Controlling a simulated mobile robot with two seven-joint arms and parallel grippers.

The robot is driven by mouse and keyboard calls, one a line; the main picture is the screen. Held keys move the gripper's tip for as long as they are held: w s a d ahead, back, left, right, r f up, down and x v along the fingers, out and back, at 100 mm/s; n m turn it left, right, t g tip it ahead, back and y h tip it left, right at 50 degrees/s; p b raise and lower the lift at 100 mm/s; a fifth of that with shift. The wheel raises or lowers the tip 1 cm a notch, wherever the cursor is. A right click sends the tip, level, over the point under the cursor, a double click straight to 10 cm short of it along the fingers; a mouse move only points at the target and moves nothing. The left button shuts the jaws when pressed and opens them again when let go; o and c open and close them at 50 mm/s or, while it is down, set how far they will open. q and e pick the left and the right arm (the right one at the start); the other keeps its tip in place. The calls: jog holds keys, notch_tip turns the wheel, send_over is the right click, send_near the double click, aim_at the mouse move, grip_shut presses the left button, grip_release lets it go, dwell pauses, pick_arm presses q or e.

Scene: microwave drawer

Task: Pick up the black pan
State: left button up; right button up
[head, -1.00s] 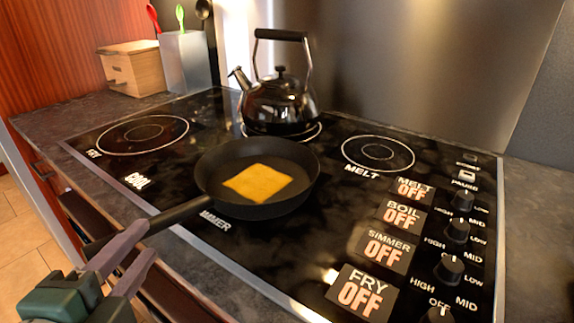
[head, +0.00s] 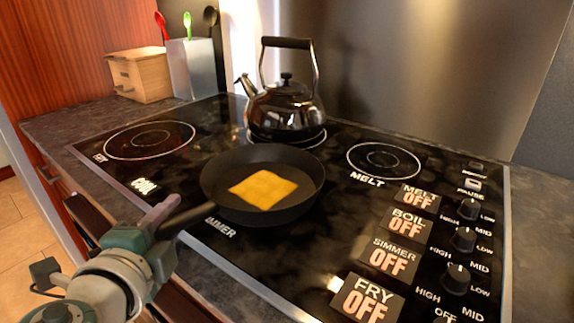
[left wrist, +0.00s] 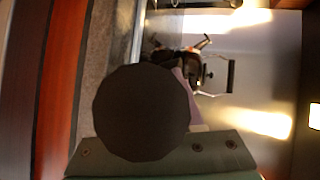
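The black pan (head: 225,190) sits on the stovetop with a flat yellow square (head: 263,189) inside it. Its handle (head: 190,214) points to the lower left, towards the counter's front edge. My left gripper (head: 160,234) is at the outer end of the handle, with its fingers on either side of it. The hand hides the handle's end in the head view. In the left wrist view a dark round shape (left wrist: 142,112), likely the handle's end, fills the middle and hides most of the fingers. I cannot tell whether they press on the handle. My right gripper is not in view.
A black kettle (head: 286,108) stands behind the pan on a back burner. A wooden box (head: 141,75) and a grey utensil holder (head: 192,68) stand at the back left. Knobs and labels line the right side.

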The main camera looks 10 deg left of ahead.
pick_arm(q)
grip_shut()
dwell(1.0)
jog(key=shift+r, duration=0.1)
dwell(0.3)
